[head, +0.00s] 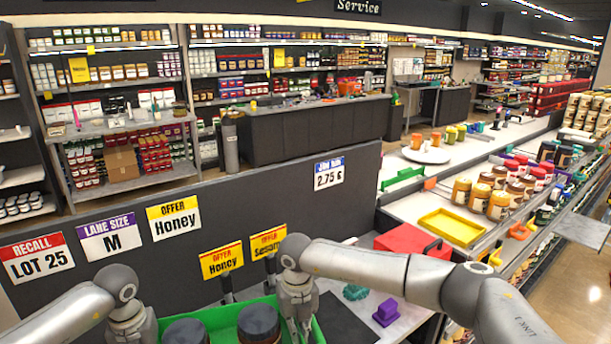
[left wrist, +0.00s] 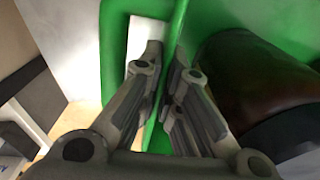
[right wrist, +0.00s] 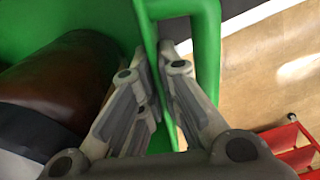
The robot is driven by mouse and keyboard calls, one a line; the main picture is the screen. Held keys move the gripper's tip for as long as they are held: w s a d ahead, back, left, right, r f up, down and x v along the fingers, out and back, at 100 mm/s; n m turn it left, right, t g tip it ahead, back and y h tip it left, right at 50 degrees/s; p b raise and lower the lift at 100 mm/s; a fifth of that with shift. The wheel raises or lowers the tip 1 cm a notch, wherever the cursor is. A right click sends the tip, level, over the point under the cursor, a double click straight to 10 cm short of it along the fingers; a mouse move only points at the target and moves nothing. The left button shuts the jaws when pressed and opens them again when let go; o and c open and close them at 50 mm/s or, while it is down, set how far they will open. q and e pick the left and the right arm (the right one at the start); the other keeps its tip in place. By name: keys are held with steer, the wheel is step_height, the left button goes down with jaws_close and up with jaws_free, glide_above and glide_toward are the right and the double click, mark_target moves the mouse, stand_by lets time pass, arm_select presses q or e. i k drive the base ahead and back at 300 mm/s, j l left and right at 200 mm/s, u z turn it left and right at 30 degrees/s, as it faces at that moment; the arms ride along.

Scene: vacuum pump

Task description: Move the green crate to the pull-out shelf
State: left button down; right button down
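The green crate (head: 220,318) is at the bottom of the head view, cut off by the frame edge, with dark-lidded jars (head: 259,322) in it. In the left wrist view my left gripper (left wrist: 162,62) straddles the crate's wall, its fingers close together on either side. In the right wrist view my right gripper (right wrist: 158,62) has the opposite wall between its fingers. Both look closed on the wall. The left fingertips are hidden in the head view. A grey flat panel (head: 584,230) juts out at the right; I cannot tell if it is the pull-out shelf.
A dark partition with offer signs (head: 174,218) stands in front. Right of the crate are a red box (head: 412,242), a purple block (head: 386,312) and a teal gear-like piece (head: 355,291). A yellow tray (head: 452,227) and several jars line the counter. The aisle floor is open at the right.

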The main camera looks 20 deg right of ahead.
mark_target(582, 228)
steer(key=l+z, duration=0.1)
steer(key=z, duration=0.75)
steer(key=l+z, duration=0.15)
steer(key=z, duration=0.3)
steer(key=i+z, duration=0.1)
steer(key=z, duration=0.35)
steer(key=l+z, duration=0.1)
steer(key=z, duration=0.35)
steer(key=i+z, duration=0.5)
steer(key=i+u, duration=0.15)
steer(key=i, duration=1.2)
steer(key=i+l+u, duration=0.1)
steer(key=i, duration=1.2)
